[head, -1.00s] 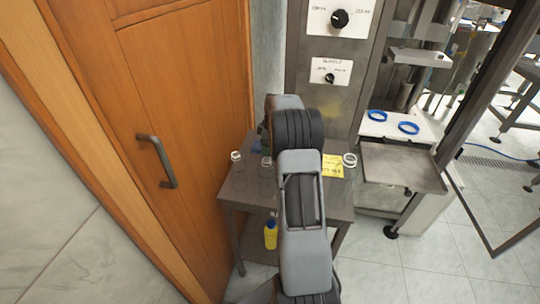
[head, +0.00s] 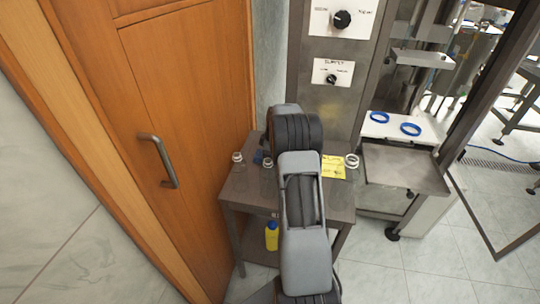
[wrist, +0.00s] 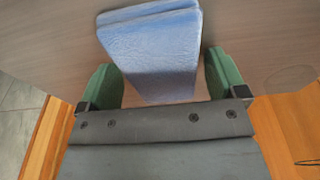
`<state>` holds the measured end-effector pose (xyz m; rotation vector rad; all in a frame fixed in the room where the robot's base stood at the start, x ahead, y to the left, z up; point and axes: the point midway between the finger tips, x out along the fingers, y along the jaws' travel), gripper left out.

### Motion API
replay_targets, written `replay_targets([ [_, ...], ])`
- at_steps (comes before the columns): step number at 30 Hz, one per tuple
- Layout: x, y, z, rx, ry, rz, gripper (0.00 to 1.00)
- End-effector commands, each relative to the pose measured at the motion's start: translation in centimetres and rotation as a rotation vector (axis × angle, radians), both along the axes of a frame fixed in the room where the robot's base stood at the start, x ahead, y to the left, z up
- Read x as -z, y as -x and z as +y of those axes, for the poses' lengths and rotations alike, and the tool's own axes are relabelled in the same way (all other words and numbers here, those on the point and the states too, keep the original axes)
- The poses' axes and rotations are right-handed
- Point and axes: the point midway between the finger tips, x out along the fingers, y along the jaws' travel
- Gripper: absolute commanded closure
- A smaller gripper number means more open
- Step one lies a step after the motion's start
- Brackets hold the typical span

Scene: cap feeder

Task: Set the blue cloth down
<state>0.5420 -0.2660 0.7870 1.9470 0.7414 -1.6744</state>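The blue cloth (wrist: 155,55) is a folded, pale blue pad in the wrist view. It lies between the two green fingers of my gripper (wrist: 165,78), which stand close along its left and right sides. My arm hides the gripper there. Whether the cloth touches the tabletop cannot be told.
Clear jars stand close by: one at the left (head: 238,160), one beside my arm (head: 267,162), one at the right (head: 351,162). A yellow note (head: 333,168) lies on the table. A yellow bottle (head: 272,235) is below. A wooden door (head: 185,120) borders the left.

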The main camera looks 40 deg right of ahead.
Motion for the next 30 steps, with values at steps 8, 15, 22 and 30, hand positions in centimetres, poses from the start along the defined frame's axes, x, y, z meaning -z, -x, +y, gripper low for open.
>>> replay_targets([
  [8, -0.1, 0.0, 0.0, 0.000, 0.000, 0.000, 0.03],
  [15, -2.3, 0.2, -0.2, 0.000, 0.002, -0.003, 0.03],
  [22, -6.8, 0.7, -0.7, 0.001, 0.003, -0.003, 0.03],
  [30, -10.8, 1.1, -1.1, 0.000, 0.001, -0.001, 0.03],
])
